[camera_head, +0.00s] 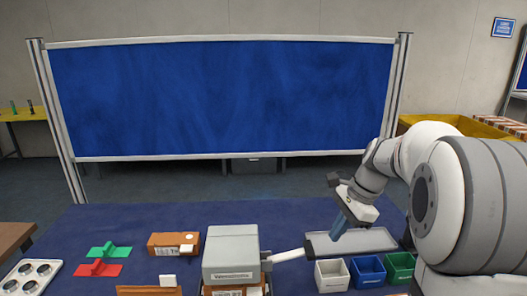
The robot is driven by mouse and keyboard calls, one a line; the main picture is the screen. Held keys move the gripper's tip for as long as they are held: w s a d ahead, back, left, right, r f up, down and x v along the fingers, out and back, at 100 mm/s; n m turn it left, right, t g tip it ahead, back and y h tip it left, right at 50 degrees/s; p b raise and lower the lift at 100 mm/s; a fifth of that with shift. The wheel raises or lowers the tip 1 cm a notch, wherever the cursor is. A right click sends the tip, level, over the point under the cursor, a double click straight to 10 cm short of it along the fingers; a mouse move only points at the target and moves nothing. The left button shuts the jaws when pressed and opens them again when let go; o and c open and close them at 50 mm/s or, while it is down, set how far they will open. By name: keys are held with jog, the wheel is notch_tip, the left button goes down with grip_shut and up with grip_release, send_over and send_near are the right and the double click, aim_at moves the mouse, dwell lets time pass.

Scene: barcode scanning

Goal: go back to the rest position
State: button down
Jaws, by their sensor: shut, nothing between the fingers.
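My gripper (339,226) hangs at the end of my white and grey arm, which reaches in from the right. It points down over the grey tray at the right of the blue-covered table (180,220). Its fingers are shut and nothing shows between them. The fingertips are above or near the tray; the exact height is hard to judge.
A white bin (332,287), a blue bin (368,284) and a green bin (399,280) stand in front of the grey tray (375,240). Brown boxes (172,239), green (110,250) and red (97,270) pieces lie left. A blue panel (220,100) stands behind.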

jog(key=s+a+f+n+t+h, duration=0.1)
jog(key=s+a+n+h, duration=0.1)
jog(key=s+n, duration=0.6)
jog(key=s+a+f+n+t+h, duration=0.1)
jog(key=s+a+n+h, duration=0.1)
jog(key=s+a+n, duration=0.2)
jog(key=s+n, duration=0.3)
jog(key=s, duration=0.4)
jog(key=shift+a+f+n+t, duration=0.25)
jog(key=shift+f+n+t, duration=0.05)
jog(key=shift+n+t, duration=0.1)
